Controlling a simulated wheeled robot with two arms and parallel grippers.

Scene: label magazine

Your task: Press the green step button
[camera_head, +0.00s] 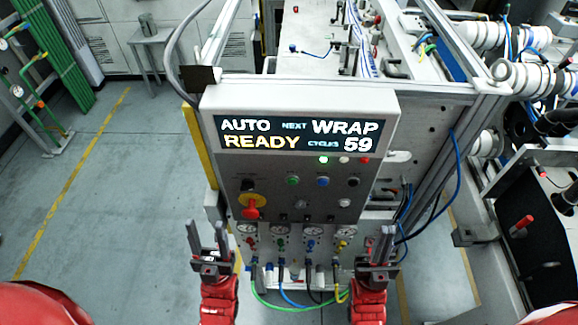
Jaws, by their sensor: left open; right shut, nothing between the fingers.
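The green button (292,180) is on the grey front panel of the control box (270,178), left of a blue button (322,181) and a black one (353,181). Nothing covers it. The display (296,135) above reads AUTO, NEXT WRAP, READY, CYCLES 59. My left gripper (207,228) is open and empty, below and left of the green button. My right gripper (377,234) is shut and empty, below and right of it. Both appear clear of the button.
A red knob on a yellow plate (252,206) sits at the panel's lower left. Several gauges (280,230) and coloured hoses (290,303) lie between my grippers. The floor at left (110,190) is open.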

